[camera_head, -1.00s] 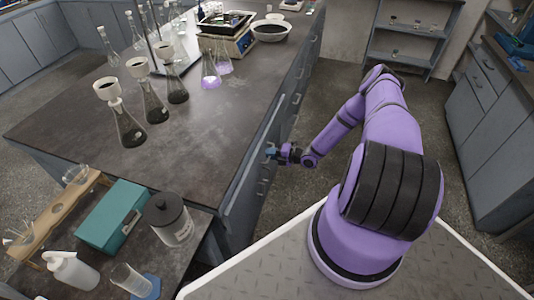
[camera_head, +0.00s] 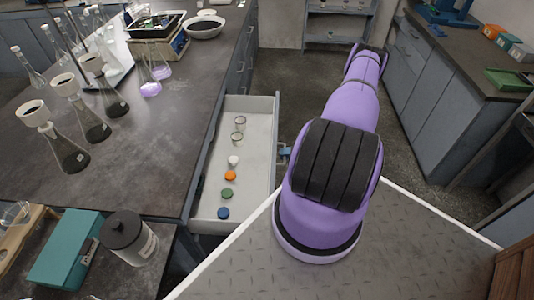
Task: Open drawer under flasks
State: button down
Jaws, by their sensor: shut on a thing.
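The drawer (camera_head: 260,103) stands pulled out from the grey bench, below the dark countertop that carries the flasks. Its pale interior is in view. The flasks (camera_head: 70,153) stand on the countertop at left, several with white funnels or tops and two with purple liquid (camera_head: 150,88). My gripper (camera_head: 284,152) shows as a small bluish part at the outer side of the drawer front, about midway along it. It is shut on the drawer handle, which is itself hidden. My purple arm hides most of the gripper.
In the drawer lie two clear glass vessels (camera_head: 238,130) and white, orange (camera_head: 230,176), green and blue (camera_head: 223,213) caps. A black-lidded jar (camera_head: 130,238) and a teal box (camera_head: 63,250) stand at front left. Grey cabinets (camera_head: 430,90) bound the aisle at right.

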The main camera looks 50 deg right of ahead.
jog(key=f+v, duration=0.1)
jog(key=v, duration=0.5)
jog(key=shift+s+d, duration=0.25)
jog(key=shift+s, duration=0.2)
jog(key=shift+f, duration=0.1)
jog(key=c, duration=1.2)
grip_release()
jog(key=v, duration=1)
jog(key=shift+s+d, duration=0.25)
jog(key=shift+s, duration=0.05)
jog(key=shift+w, duration=0.1)
